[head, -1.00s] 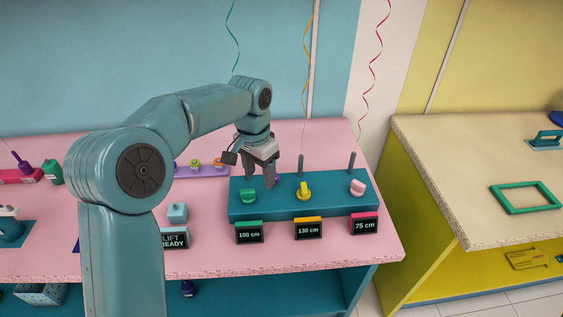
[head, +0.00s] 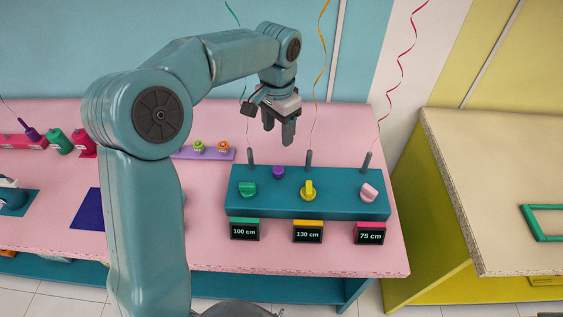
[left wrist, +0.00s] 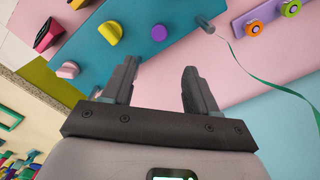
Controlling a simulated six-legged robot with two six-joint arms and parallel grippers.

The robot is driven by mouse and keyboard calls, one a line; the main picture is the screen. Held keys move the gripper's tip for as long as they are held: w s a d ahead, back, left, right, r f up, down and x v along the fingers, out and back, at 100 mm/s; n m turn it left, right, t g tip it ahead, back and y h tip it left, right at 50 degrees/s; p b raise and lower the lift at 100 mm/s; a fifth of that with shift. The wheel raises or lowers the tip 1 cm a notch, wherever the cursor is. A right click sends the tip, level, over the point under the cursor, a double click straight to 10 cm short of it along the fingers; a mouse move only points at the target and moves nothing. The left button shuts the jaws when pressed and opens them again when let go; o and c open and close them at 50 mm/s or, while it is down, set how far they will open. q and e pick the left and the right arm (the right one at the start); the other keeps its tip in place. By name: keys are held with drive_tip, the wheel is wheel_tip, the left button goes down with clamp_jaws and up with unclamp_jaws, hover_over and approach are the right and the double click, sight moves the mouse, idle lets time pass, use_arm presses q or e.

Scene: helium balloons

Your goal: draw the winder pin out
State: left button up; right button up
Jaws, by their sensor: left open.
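A round purple knob (head: 278,172), which may be the winder pin, sits in the top of the teal block (head: 300,208), between the green knob (head: 248,189) and the yellow knob (head: 308,190). It also shows in the left wrist view (left wrist: 159,33), beyond my fingertips. My left gripper (head: 278,135) is open and empty, above and behind the purple knob and apart from it. Its two fingers stand apart in the left wrist view (left wrist: 160,66). My right gripper is not in view.
Three grey posts, including the middle one (head: 308,158), rise along the block's back with ribbons above. A pink knob (head: 369,192) is at the block's right. A lilac tray (head: 215,155) lies left. Small displays (head: 307,232) stand in front. My arm hides part of the table.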

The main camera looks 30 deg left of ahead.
sight(278, 168)
use_arm(q)
wheel_tip(278, 168, down, 14)
drive_tip(key=shift+d+r+p, duration=0.15)
drive_tip(key=shift+r+p, duration=0.1)
drive_tip(key=shift+p, duration=0.7)
drive_tip(key=shift+a+f, duration=0.2)
drive_tip(key=shift+f, duration=0.15)
drive_tip(key=shift+d, duration=0.15)
